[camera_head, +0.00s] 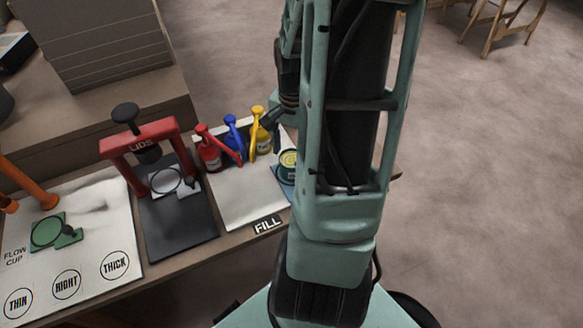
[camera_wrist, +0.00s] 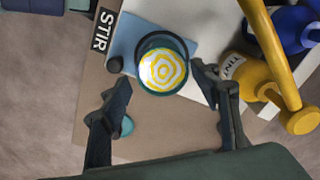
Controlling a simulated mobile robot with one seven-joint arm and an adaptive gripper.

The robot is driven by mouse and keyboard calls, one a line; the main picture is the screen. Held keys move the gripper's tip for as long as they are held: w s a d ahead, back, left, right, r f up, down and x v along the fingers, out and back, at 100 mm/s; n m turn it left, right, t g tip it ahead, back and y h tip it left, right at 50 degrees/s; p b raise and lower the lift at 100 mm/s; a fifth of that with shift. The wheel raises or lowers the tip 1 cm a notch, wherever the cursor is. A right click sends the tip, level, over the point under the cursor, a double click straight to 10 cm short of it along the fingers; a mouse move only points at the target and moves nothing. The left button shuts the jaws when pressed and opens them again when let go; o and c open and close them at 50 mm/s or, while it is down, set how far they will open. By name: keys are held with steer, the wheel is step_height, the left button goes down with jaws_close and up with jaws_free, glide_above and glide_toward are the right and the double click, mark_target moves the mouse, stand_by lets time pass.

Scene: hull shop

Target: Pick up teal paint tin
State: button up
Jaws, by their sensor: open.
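The teal paint tin (camera_wrist: 163,70) stands open on a blue mat (camera_wrist: 186,25) in the wrist view, with a yellow and white swirl inside its dark teal rim. In the head view the tin (camera_head: 287,168) is at the right end of the bench, partly hidden by my arm. My gripper (camera_wrist: 161,78) is open and empty. Its two dark fingers reach toward the near side of the tin, one to its left and one to its right, with a gap visible. I cannot tell their height against the tin.
A yellow pump bottle (camera_head: 263,142), a blue one (camera_head: 235,140) and a red one (camera_head: 209,152) stand left of the tin. A red LIDS press (camera_head: 140,140) is farther left. A small teal round thing (camera_wrist: 127,125) lies by my left finger. A STIR label (camera_wrist: 102,30) marks the edge.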

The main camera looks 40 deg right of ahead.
mark_target(287, 158)
step_height(287, 158, down, 5)
steer(key=shift+w+b, duration=0.15)
steer(key=shift+b, duration=0.75)
steer(key=shift+r, duration=0.1)
steer(key=c, duration=1.2)
steer(key=shift+o, duration=0.2)
